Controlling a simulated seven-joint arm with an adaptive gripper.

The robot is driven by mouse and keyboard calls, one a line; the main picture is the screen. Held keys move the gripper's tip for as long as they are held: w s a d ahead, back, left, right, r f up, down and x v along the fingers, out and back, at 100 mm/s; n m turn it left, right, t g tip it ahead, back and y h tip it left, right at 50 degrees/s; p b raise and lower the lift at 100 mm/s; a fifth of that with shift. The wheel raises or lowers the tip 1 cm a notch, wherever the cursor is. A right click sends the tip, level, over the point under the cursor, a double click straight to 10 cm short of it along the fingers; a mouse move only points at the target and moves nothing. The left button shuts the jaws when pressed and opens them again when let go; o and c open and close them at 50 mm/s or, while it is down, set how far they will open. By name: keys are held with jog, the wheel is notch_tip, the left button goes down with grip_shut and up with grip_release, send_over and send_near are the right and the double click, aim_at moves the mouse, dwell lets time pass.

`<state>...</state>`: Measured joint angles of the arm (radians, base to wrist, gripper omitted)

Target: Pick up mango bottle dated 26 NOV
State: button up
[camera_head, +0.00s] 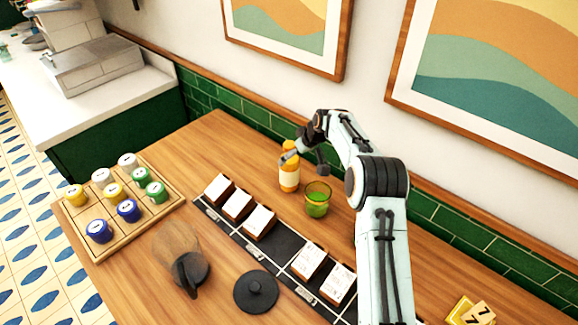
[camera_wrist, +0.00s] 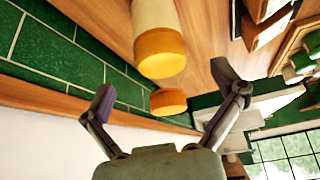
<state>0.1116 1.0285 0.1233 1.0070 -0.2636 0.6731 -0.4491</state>
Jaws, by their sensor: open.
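An orange bottle (camera_head: 289,180) with a pale label stands on the wooden table near the green tiled wall. Its date is not readable. In the wrist view the labelled bottle (camera_wrist: 160,52) shows at the top centre, its orange end toward my gripper. A smaller orange piece (camera_wrist: 168,102) shows below it, between the fingers; I cannot tell whether it is a cap or a second bottle. My gripper (camera_head: 304,163) is open beside the bottle's upper part, one finger overlapping it in the head view. In the wrist view my gripper (camera_wrist: 165,90) has its fingers spread wide, holding nothing.
A green glass (camera_head: 317,200) stands just right of the bottle. A black strip (camera_head: 283,259) with several white-topped blocks lies in front. A wooden tray (camera_head: 75,222) with coloured jars is at left.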

jog(key=x, duration=0.6)
jog(key=shift+r, duration=0.1)
jog(key=c, duration=1.3)
